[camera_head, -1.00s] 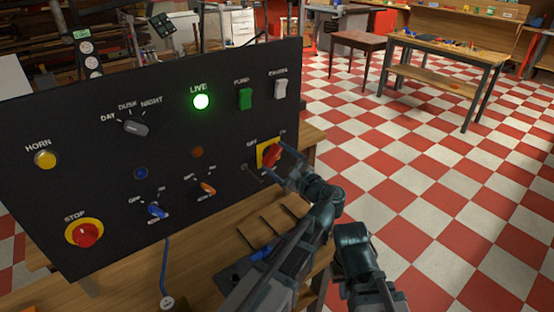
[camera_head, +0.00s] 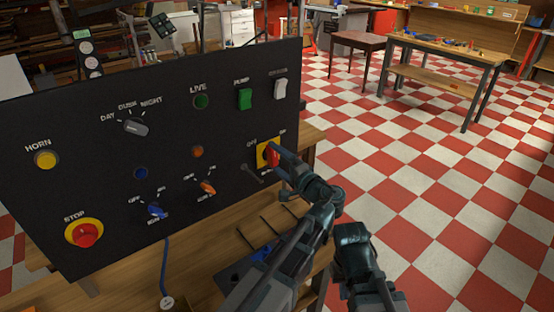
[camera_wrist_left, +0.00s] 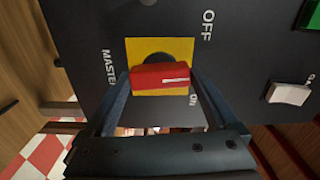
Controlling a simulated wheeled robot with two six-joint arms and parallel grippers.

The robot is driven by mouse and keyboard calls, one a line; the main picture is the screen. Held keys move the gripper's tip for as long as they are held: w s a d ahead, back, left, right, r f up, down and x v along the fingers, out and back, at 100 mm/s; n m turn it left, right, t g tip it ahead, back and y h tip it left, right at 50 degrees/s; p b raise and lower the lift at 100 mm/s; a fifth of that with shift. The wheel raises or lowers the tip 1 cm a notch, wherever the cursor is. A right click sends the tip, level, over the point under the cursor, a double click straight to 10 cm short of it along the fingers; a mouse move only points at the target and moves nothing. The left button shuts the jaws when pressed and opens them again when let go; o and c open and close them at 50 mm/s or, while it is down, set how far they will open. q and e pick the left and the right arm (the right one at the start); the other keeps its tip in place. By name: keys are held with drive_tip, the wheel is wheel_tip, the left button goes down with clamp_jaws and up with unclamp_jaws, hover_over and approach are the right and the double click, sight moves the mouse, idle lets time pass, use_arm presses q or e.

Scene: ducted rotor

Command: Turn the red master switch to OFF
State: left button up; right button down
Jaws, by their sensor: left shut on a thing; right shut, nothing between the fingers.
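The red master switch handle (camera_head: 272,156) sits on a yellow square plate (camera_head: 262,158) at the right of the black panel. It also shows in the left wrist view (camera_wrist_left: 160,76). OFF is printed at its upper left and ON at its upper right. The handle stands about upright, its white mark between the two labels. My left gripper (camera_head: 276,158) has its fingers on both sides of the handle, shut on it; they also show in the left wrist view (camera_wrist_left: 163,88). My right gripper's fingers are not visible.
The LIVE lamp (camera_head: 201,102) is dark. The green PUMP switch (camera_head: 245,98) and a white rocker (camera_head: 280,89) are above the master switch. An orange-handled selector (camera_head: 208,188) and blue selector (camera_head: 156,211) are to its left. The red STOP button (camera_head: 86,235) is at lower left.

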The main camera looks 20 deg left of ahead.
use_arm(q)
drive_tip(key=n, duration=0.4)
drive_tip(key=shift+n, duration=2.1)
drive_tip(key=o, duration=1)
